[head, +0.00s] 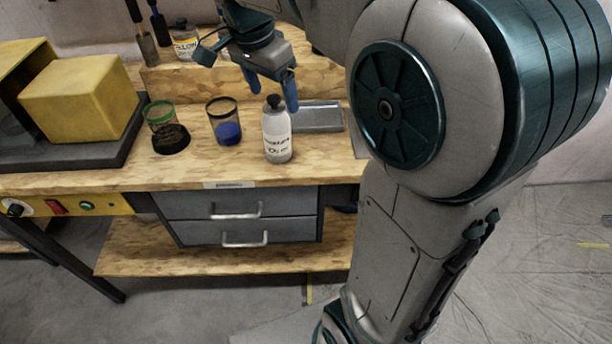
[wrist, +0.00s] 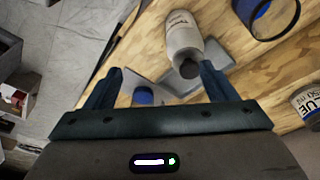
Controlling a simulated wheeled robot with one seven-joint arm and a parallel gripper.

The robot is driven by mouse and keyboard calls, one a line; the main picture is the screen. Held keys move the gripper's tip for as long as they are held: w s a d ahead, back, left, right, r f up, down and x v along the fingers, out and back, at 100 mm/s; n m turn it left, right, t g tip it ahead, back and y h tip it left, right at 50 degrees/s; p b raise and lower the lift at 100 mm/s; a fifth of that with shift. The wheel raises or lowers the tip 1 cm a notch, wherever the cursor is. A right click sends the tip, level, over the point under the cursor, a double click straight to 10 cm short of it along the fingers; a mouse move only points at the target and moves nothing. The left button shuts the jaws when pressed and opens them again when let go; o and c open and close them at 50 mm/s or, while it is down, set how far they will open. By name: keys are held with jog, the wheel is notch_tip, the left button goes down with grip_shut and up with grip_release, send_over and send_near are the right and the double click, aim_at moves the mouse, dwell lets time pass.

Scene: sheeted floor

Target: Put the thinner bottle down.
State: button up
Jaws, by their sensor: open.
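The slimmer bottle, a pale grey bottle (head: 277,137) with a black cap and dark lettering, stands upright on the wooden bench. It also shows in the wrist view (wrist: 182,36), cap end toward me. My gripper (head: 273,100) is open above it, its two blue fingers on either side of the cap in the head view. In the wrist view the bottle lies between the fingers, nearer the right one; I cannot tell whether either finger touches it. A wider labelled bottle (head: 185,45) stands on the raised back shelf.
A cup with blue contents (head: 225,130) stands just left of the bottle, and a green-rimmed cup (head: 160,112) farther left. A shallow grey metal tray (head: 320,118) lies behind to the right. A yellow block (head: 80,95) sits at the left. Bench front is clear.

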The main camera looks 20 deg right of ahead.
jog(key=s+d+f+n+t+y, duration=0.1)
jog(key=s+f+n+t+y, duration=0.1)
jog(key=s+f+n, duration=0.9)
jog(key=s+n, duration=0.1)
jog(key=s, duration=0.3)
jog(key=shift+s+d+f, duration=0.15)
jog(key=shift+r+p, duration=0.35)
jog(key=shift+r, duration=0.05)
